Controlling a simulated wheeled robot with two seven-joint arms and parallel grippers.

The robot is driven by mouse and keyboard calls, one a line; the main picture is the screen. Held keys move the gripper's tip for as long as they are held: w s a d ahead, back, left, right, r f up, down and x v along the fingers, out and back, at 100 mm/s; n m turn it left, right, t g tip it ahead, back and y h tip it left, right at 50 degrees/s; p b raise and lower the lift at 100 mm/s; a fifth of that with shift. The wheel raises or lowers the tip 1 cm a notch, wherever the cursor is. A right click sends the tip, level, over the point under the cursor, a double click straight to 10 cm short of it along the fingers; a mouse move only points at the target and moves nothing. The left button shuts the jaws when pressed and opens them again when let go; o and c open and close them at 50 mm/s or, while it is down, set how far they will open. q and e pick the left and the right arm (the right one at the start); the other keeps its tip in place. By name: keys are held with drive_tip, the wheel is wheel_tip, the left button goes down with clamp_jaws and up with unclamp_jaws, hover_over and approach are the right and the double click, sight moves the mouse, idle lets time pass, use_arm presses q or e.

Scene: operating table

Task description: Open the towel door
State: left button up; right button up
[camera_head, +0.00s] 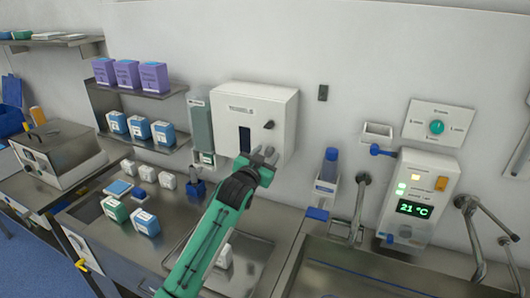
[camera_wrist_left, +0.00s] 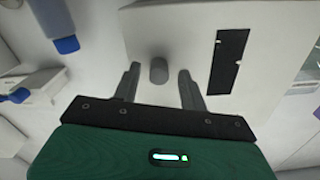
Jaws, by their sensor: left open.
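The towel dispenser (camera_head: 262,98) is a white wall box with a dark window (camera_head: 244,140) and a round knob (camera_head: 268,124) on the right of its front door. The door looks closed. My left gripper (camera_head: 263,153) is in front of the lower right of the box, below the knob in the head view. In the left wrist view, the open gripper (camera_wrist_left: 159,72) has the grey knob (camera_wrist_left: 158,70) between its fingertips, with no clear contact. The dark window (camera_wrist_left: 228,62) is to the right there. My right gripper is not in view.
A blue-capped bottle (camera_head: 329,165) in a wall holder and a tap (camera_head: 358,205) stand right of the dispenser. A grey soap dispenser (camera_head: 200,125) is on its left. Several small boxes (camera_head: 145,222) lie on the steel counter. A control panel (camera_head: 415,200) is further right.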

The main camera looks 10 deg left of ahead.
use_arm(q)
drive_tip(key=shift+w, duration=0.2)
clamp_jaws()
drive_tip(key=shift+s, duration=0.1)
